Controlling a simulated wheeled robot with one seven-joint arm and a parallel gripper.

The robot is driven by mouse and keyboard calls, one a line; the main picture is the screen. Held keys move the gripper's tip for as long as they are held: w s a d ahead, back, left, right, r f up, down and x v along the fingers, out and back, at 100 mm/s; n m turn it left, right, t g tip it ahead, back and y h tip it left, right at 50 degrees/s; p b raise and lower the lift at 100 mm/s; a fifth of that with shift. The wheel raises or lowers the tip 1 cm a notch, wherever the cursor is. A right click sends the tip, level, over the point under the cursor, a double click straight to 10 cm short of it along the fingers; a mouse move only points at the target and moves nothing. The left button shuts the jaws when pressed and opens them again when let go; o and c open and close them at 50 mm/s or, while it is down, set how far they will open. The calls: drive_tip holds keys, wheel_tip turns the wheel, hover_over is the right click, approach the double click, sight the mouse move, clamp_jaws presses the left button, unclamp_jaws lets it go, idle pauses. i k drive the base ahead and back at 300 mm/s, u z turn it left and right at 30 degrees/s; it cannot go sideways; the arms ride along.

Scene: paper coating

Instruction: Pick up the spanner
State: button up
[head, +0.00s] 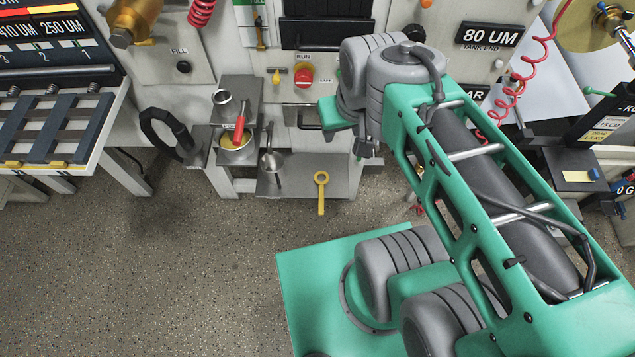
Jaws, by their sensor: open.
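The spanner (321,192) is yellow, with a ring-shaped head at its upper end. In the head view it lies on a low grey shelf (290,187), and its handle end sticks out past the shelf's front edge. My gripper (364,149) shows small and dark below my green wrist, up and to the right of the spanner. It is apart from the spanner and open, with nothing seen between its fingers. My arm's links hide part of the gripper and the area behind it.
A metal ladle-like cup (271,162) stands left of the spanner. A yellow pot (236,150) with a red-handled tool sits further left on a grey stand. A red stop button (303,75) is on the panel above.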

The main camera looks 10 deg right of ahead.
sight(321, 185)
drive_tip(key=u, duration=2.3)
drive_tip(key=k, duration=0.65)
drive_tip(key=u, duration=0.5)
